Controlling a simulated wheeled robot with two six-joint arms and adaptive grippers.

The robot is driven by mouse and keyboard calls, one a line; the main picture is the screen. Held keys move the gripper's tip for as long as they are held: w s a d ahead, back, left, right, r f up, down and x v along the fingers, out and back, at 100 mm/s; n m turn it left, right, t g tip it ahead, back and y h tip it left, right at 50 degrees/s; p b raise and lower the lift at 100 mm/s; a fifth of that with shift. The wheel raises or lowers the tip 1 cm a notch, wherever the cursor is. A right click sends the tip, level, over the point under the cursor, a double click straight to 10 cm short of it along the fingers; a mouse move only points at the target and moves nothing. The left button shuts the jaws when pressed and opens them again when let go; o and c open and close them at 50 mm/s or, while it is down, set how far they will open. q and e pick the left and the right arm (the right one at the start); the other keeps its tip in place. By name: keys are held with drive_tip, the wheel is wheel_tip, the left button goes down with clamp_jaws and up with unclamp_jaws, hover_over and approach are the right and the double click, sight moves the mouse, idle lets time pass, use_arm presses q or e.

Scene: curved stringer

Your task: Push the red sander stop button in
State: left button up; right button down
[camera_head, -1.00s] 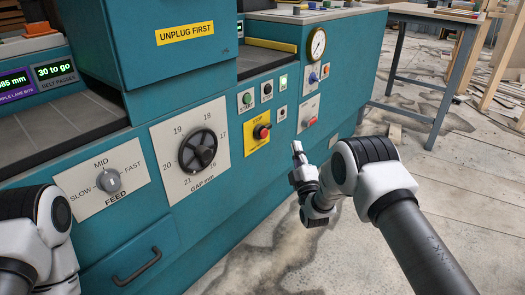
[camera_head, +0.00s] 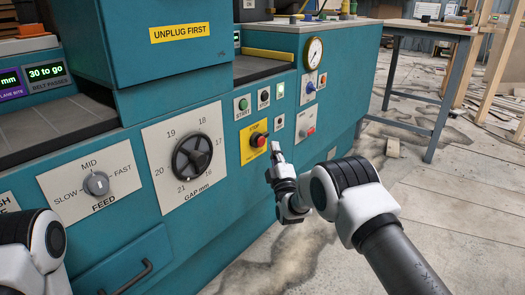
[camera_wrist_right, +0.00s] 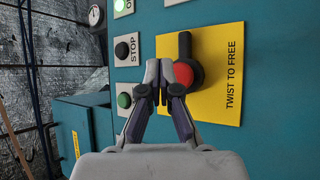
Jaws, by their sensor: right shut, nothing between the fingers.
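The red sander stop button (camera_head: 258,139) sits on a yellow plate (camera_head: 247,153) on the teal machine's front. In the right wrist view the red button (camera_wrist_right: 183,74) stands out on a black base, beside the words "TWIST TO FREE". My right gripper (camera_head: 275,147) is shut and empty, just right of and below the button in the head view. In the wrist view its closed fingertips (camera_wrist_right: 159,70) are in front of the panel, overlapping the button's left edge. I cannot tell whether they touch it. My left gripper is out of view; only its arm shows.
A green START button (camera_head: 243,104) and a black button (camera_head: 264,97) are above the yellow plate. A white switch plate (camera_head: 306,123) is to its right, and the gap handwheel (camera_head: 192,157) to its left. Open floor (camera_head: 440,200) lies right of the machine.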

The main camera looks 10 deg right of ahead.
sight(261, 142)
drive_tip(key=shift+w+a, duration=0.4)
drive_tip(key=shift+w, duration=0.15)
drive_tip(key=shift+b, duration=0.35)
idle(0.7)
drive_tip(key=shift+w+a, duration=0.25)
drive_tip(key=shift+w, duration=0.05)
drive_tip(key=shift+r, duration=0.1)
